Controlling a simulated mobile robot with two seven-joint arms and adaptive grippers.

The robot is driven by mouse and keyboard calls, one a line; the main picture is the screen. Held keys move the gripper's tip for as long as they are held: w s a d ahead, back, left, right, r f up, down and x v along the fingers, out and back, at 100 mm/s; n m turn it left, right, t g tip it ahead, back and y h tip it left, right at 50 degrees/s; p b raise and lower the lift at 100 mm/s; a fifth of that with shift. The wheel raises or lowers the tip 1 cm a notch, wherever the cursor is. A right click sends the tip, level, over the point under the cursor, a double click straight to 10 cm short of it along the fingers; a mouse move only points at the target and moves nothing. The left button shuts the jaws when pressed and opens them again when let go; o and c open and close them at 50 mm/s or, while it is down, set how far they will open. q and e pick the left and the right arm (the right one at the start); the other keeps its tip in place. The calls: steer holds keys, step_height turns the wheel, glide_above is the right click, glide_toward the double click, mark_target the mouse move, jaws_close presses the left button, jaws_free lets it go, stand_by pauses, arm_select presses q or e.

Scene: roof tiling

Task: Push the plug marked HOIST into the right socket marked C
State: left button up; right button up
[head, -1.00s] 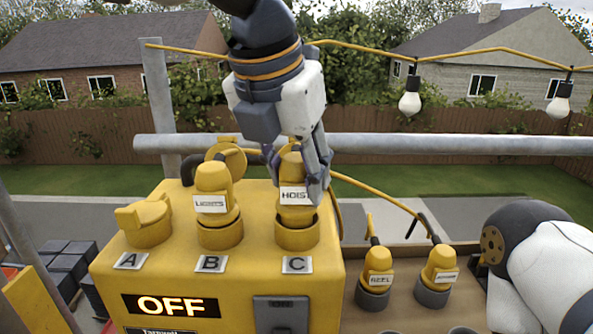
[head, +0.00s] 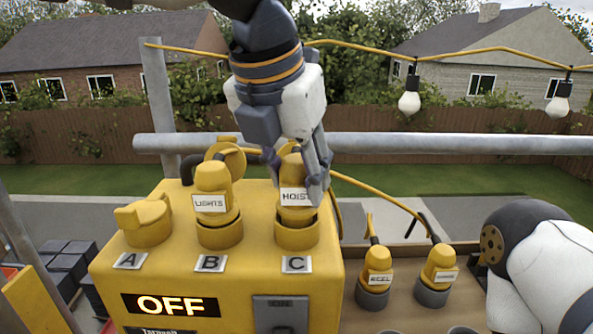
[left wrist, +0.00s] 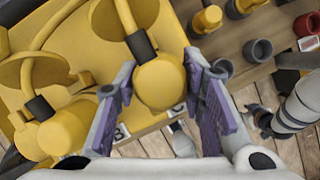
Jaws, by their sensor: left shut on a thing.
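The yellow plug marked HOIST (head: 296,205) stands upright at the right socket marked C (head: 297,236) on the yellow box (head: 225,285). A narrow dark gap shows between plug and socket rim, and I cannot tell how deep the plug sits. My left gripper (head: 300,180) is shut on the HOIST plug from above; in the left wrist view its purple pads flank the plug (left wrist: 160,82). The plug marked LIGHTS (head: 211,195) sits in socket B, and socket A (head: 146,222) has its yellow lid shut.
A grey rail (head: 450,145) runs behind the box. The box's display (head: 170,306) reads OFF, with a grey switch (head: 281,312) beside it.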

arm_select(q)
steer(key=shift+f, duration=0.4)
steer(key=o, duration=1)
steer(key=v, duration=1.1)
